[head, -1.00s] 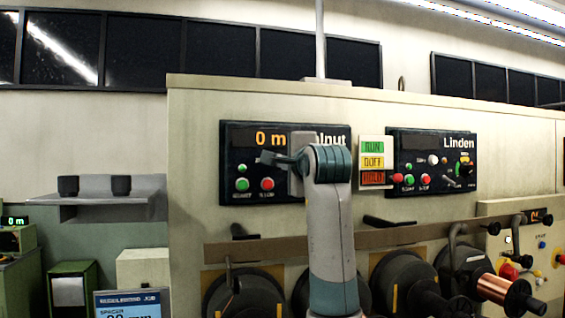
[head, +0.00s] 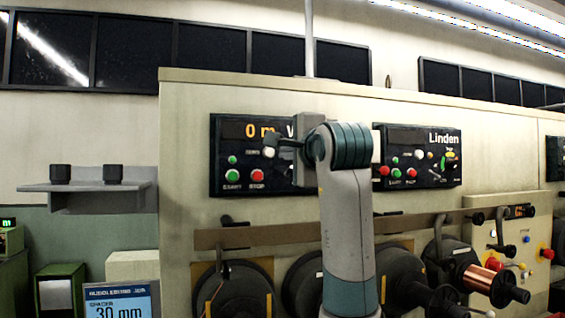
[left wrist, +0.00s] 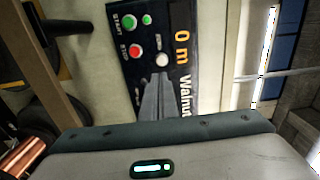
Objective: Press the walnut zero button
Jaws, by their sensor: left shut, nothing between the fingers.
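The dark Walnut panel (head: 222,160) is on the machine's upright face, its display reading 0 m. Its white zero button (head: 269,152) sits under the display, above the green START button (head: 232,176) and red STOP button (head: 257,175). My left gripper (head: 280,142) is shut and empty, its tips right beside the white button. In the left wrist view the panel appears turned on its side, and the fingertips (left wrist: 159,77) end just short of the white button (left wrist: 162,60). I cannot tell whether they touch. My arm hides part of the Walnut name in the head view.
The Linden panel (head: 440,172), with similar buttons, is to the right. A rail (head: 215,238) and several wire spools (head: 240,295) are below. A grey shelf (head: 85,187) juts out at left.

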